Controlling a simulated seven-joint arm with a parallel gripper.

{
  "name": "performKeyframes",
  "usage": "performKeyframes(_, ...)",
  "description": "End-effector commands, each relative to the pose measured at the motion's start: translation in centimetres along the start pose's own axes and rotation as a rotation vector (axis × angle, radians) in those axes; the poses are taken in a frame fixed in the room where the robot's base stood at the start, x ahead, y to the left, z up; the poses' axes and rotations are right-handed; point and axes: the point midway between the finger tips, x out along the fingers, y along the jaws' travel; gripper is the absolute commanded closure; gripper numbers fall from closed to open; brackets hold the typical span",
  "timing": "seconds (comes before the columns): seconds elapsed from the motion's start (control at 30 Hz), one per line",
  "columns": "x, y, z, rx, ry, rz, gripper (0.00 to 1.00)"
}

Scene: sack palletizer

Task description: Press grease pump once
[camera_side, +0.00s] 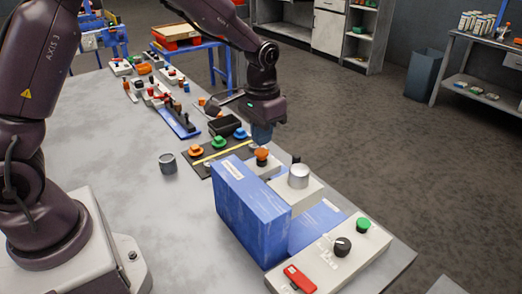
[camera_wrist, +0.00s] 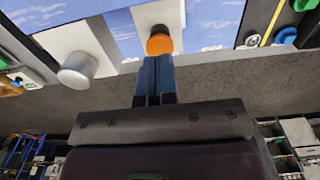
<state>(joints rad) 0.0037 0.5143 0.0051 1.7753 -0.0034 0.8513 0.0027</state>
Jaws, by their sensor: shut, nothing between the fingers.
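An orange knob (camera_side: 262,154) stands on a pale block behind the blue upright box; I take it to be the grease pump's button, though no label can be read. My gripper (camera_side: 262,141) points down just above this knob, its two blue fingers together and empty. In the wrist view, the orange knob (camera_wrist: 160,43) lies right at the tips of my gripper (camera_wrist: 155,58). I cannot tell whether the tips touch it.
A blue upright box (camera_side: 248,215) stands close in front of the knob. A silver cylinder (camera_side: 299,176) is to its right. A black board (camera_side: 215,157) with coloured buttons lies to the left. A grey cup (camera_side: 168,163) stands on the open table.

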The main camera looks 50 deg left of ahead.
Motion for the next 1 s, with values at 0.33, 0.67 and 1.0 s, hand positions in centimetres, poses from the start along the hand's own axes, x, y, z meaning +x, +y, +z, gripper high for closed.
performKeyframes(0.33, -3.6, 0.0, 0.0, 0.000, 0.003, 0.000, 1.00)
performKeyframes(0.67, -6.0, 0.0, 0.0, 0.000, 0.000, 0.000, 1.00)
performKeyframes(1.0, -5.7, 0.0, 0.2, 0.000, -0.004, 0.000, 1.00)
